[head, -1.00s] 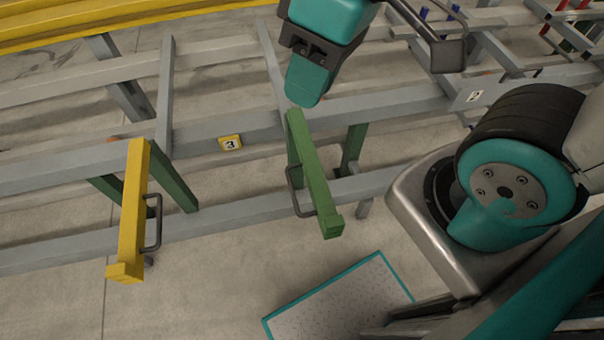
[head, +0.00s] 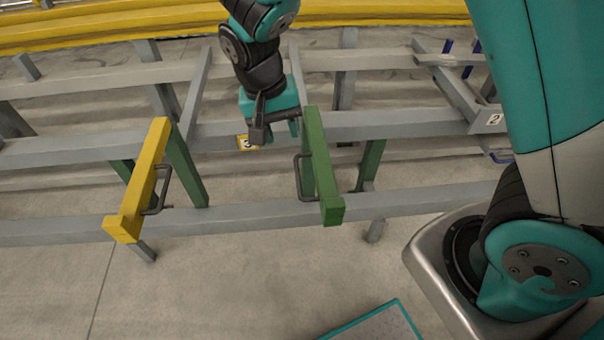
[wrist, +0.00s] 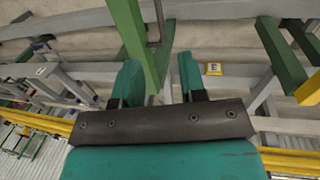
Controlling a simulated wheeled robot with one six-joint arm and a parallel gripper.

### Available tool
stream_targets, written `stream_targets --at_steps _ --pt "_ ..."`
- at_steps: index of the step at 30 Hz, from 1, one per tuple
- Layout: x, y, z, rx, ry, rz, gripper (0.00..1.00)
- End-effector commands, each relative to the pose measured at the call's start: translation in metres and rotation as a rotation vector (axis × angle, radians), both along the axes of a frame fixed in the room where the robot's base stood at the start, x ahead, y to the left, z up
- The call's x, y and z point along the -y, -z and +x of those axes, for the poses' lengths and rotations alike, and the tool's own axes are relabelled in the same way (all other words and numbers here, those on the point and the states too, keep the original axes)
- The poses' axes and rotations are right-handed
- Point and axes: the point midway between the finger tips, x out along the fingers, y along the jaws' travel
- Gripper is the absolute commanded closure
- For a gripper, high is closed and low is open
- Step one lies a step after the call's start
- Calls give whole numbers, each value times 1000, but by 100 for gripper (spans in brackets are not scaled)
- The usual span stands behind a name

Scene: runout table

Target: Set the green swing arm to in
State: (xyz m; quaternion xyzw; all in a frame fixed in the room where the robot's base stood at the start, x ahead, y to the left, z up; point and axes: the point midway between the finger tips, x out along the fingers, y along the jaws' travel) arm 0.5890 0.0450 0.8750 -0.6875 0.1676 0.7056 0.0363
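The green swing arm (head: 322,165) sticks out from the grey rail towards me, with a dark handle (head: 299,178) on its left side. My gripper (head: 275,133) is just left of the swing arm's far end, above the rail. In the wrist view my gripper (wrist: 158,82) has its two teal fingers apart, with nothing held. There the green swing arm (wrist: 136,45) runs down the picture between the fingers, and its handle (wrist: 160,22) shows beside it. I cannot tell whether the fingers touch it.
A yellow swing arm (head: 141,182) sticks out farther left. A small yellow plate marked 3 (head: 244,143) sits on the rail behind my gripper, and a plate marked 2 (head: 494,120) is at right. A teal-edged mat (head: 385,325) lies on the floor. Floor at front left is clear.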

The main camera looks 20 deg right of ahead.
Motion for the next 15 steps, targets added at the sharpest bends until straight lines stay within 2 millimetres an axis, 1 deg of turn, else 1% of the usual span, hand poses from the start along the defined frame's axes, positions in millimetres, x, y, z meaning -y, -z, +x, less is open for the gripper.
stream_targets --at_steps 1,9,15 --pt "5 14 -1 -6 5 -2 62" --pt "19 75 -5 -6 9 0 62" --pt "26 112 -7 -5 8 0 62"
